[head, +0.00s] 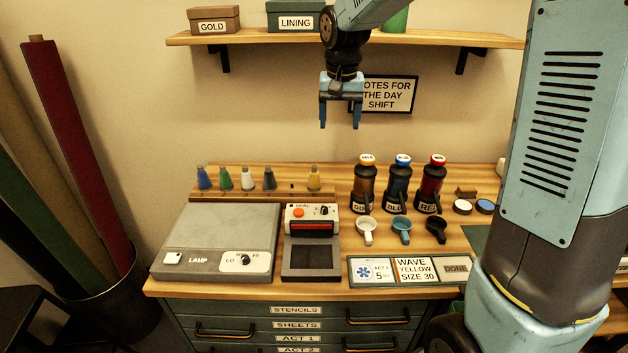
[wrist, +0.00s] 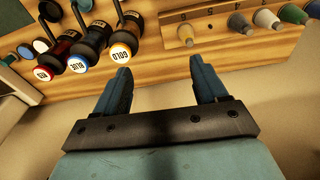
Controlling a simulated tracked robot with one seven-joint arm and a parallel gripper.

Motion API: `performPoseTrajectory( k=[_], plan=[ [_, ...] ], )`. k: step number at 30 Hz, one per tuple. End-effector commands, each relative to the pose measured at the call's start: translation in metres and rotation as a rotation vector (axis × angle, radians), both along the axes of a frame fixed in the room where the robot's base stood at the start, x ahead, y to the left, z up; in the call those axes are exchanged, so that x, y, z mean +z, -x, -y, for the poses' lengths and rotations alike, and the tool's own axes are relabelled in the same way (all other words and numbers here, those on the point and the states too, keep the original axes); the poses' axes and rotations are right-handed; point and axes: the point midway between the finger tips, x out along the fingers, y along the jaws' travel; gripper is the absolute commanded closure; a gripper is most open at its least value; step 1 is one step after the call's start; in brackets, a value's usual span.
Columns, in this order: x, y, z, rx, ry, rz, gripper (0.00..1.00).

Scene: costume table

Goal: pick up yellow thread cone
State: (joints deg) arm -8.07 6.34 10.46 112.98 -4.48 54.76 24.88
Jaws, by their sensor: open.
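The yellow thread cone (head: 314,178) stands upright at the right end of the row of cones on a wooden rack at the back of the table. It also shows in the wrist view (wrist: 187,36), at the end of the row nearest the bottles. My gripper (head: 340,124) is open and empty, high above the table in front of the wall. In the head view it is above and a little right of the yellow cone. In the wrist view, its two fingers (wrist: 164,80) are apart with nothing between them.
Grey (head: 269,178), white (head: 247,178), green (head: 225,179) and blue (head: 203,178) cones share the rack (head: 290,192). Gold (head: 367,184), blue (head: 402,184) and red (head: 432,184) bottles stand to the right. A shelf (head: 270,40) and a sign (head: 392,94) are near my gripper.

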Motion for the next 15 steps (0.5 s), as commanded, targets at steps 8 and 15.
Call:
performPoseTrajectory(
  k=[8, 15],
  plan=[
    [-0.056, -0.046, -0.05, -0.019, -0.006, -0.086, 0.28],
    [-0.078, -0.059, -0.067, -0.031, -0.01, -0.114, 0.28]
  ],
)
